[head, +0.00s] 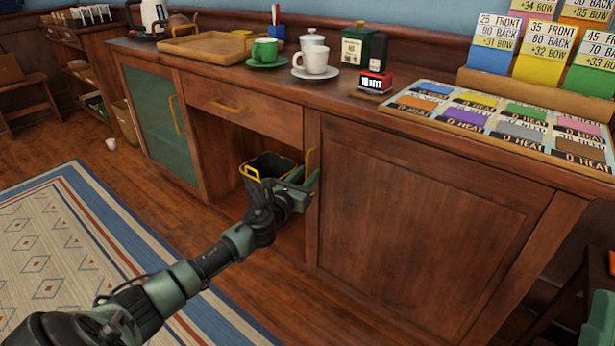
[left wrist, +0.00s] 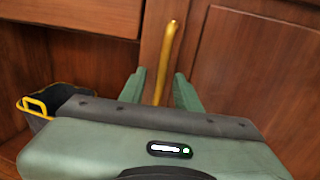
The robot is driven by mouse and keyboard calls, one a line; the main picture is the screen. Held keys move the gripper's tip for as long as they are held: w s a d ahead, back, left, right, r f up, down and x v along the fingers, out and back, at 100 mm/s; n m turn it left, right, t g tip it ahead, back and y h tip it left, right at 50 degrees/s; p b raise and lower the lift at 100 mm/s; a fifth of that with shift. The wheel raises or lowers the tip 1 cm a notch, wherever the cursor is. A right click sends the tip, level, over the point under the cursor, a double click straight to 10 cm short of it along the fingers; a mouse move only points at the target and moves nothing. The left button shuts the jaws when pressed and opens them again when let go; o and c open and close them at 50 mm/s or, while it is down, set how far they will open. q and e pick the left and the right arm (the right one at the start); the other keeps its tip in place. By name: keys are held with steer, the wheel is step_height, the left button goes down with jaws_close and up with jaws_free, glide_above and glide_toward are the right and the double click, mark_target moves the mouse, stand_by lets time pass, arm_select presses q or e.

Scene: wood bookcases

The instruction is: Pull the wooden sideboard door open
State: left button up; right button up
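The wooden sideboard door (head: 425,225) is a broad dark panel on the right part of the sideboard and looks shut, flush with the front. Its upright yellow handle (head: 310,157) is at the door's left edge. The handle also shows in the left wrist view (left wrist: 170,48). My left gripper (head: 309,180) is at the lower part of the handle. In the left wrist view the two green fingers (left wrist: 159,92) stand apart on either side of the handle, with a visible gap. Whether either finger touches it is unclear.
A dark bin with yellow handles (head: 268,166) stands in the open compartment left of the door. A drawer (head: 245,108) is above it, and a green-panelled door (head: 158,125) further left. Cups and cards stand on the top. The striped rug (head: 75,255) lies in front.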

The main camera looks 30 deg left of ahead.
arm_select(q)
steer(key=shift+w, duration=0.3)
jaws_close()
stand_by(1.3)
